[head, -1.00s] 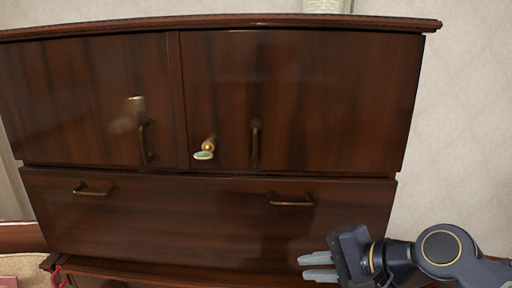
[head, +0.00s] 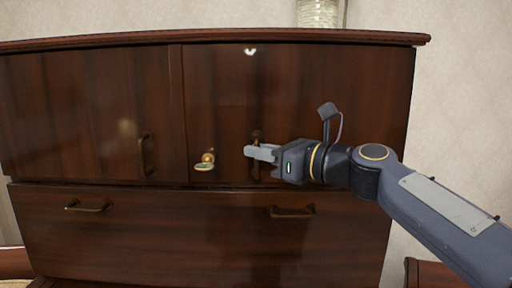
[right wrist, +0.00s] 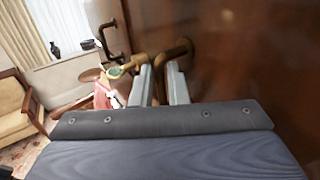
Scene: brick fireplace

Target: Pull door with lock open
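The door with the lock is the right-hand dark wood cabinet door (head: 325,85), which looks flush with the cabinet front. Its brass lock with a key (head: 207,161) is at the lower left; it also shows in the right wrist view (right wrist: 119,70). The door's upright bronze handle (head: 256,138) is partly hidden by my right gripper (head: 262,153). In the right wrist view the handle (right wrist: 181,48) runs between the two grey fingers (right wrist: 160,80), which are close together around it. My left gripper is not in view.
The left door has its own handle (head: 145,155). A drawer (head: 190,225) with two handles lies below. A ribbed pale object (head: 318,14) stands on the cabinet top. The right wrist view shows a chair (right wrist: 17,105) and a curtained window.

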